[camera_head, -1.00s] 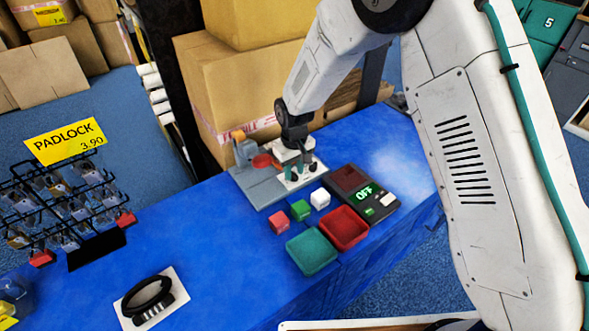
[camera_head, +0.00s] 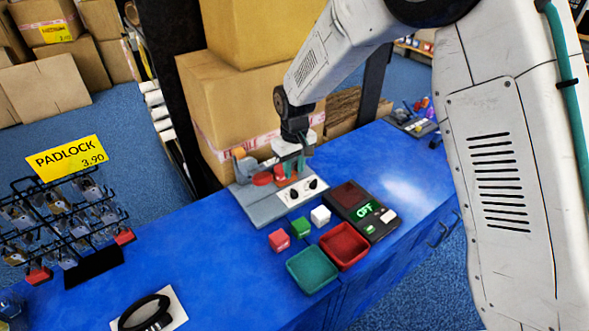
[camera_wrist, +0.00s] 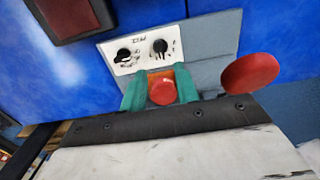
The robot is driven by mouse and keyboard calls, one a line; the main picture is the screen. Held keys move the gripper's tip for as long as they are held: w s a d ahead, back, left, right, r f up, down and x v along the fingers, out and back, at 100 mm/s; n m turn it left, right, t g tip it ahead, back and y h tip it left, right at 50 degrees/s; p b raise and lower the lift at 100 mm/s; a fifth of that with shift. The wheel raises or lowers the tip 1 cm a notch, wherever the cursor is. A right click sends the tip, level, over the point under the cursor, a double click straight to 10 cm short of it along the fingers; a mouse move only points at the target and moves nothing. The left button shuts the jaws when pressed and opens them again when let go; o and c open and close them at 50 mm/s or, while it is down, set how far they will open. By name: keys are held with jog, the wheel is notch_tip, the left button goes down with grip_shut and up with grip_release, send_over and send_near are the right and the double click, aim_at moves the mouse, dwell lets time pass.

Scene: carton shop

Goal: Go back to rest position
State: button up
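My gripper (camera_head: 289,168) hangs over the grey control station (camera_head: 262,212) at the back of the blue table. In the wrist view its teal fingers (camera_wrist: 161,76) are apart, with a red round button on an orange base (camera_wrist: 161,92) showing in the gap. I cannot tell whether the fingers touch it. A white panel with two black knobs (camera_wrist: 141,51) lies just beyond the fingertips. A red disc (camera_wrist: 250,73) is to their right; it also shows in the head view (camera_head: 262,178).
A black scale (camera_head: 376,222), red tray (camera_head: 344,246), green tray (camera_head: 312,269) and small red (camera_head: 279,240), green (camera_head: 301,228) and white (camera_head: 320,215) cubes stand in front of the station. A padlock rack (camera_head: 70,225) is at left, cartons (camera_head: 232,95) behind.

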jog(key=shift+s, duration=0.1)
jog(key=s+d+r+m, duration=0.2)
jog(key=s+d+r, duration=0.6)
jog(key=s, duration=0.3)
jog(key=s+d+r+m+t, duration=0.1)
jog(key=s+d+r+m, duration=0.1)
jog(key=s+d+r, duration=0.6)
jog(key=s+d+r+m, duration=0.2)
jog(key=s+d+r, duration=0.6)
jog(key=s, duration=0.8)
jog(key=shift+d+m, duration=0.4)
jog(key=shift+d, duration=0.35)
